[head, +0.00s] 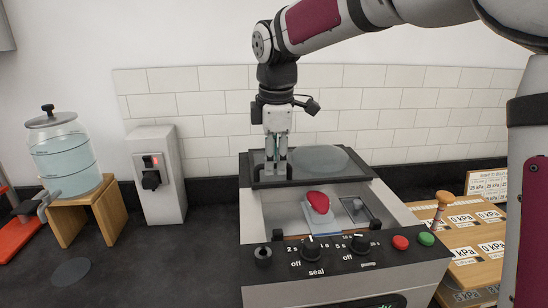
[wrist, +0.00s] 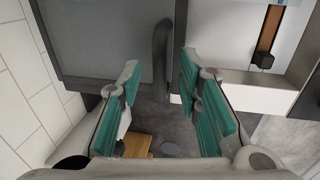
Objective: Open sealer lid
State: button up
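The sealer (head: 345,270) is a pale box with a dark control panel on its front. Its dark-framed lid (head: 360,173), with a clear domed window, stands raised over the rear of the chamber. The chamber's inside shows below it. A red item (head: 318,202) lies in there on a pale bag. My gripper (head: 276,172) points down at the lid's left part. The wrist view shows the teal finger pads (wrist: 163,105) apart, with a dark bar (wrist: 162,60) running up between them, seemingly the lid's edge or handle. Whether the fingers touch it is unclear.
Left of the sealer stand a grey switch box (head: 158,180) with a red light and a water jar (head: 65,153) on a wooden stand (head: 95,208). A wooden board (head: 470,250) with kPa labels lies at the right. Dark counter at front left is mostly clear.

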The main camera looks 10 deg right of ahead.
notch_tip(320, 180, up, 12)
jog(key=s, duration=0.2)
jog(key=shift+s, duration=0.15)
jog(key=shift+f, duration=0.1)
dwell(0.4)
jog(key=s+d+f+m+t, duration=0.1)
jog(key=s+d+f+m, duration=0.3)
jog(key=s, duration=0.5)
jog(key=s+d+f+m+t, duration=0.1)
jog(key=s+d+f+m, duration=0.3)
jog(key=s+m, duration=0.4)
jog(key=s+d+f+m+t, duration=0.1)
jog(key=s+d+f+m, duration=0.3)
jog(key=s, duration=0.6)
jog(key=shift+f+m, duration=0.65)
jog(key=shift+m, duration=0.35)
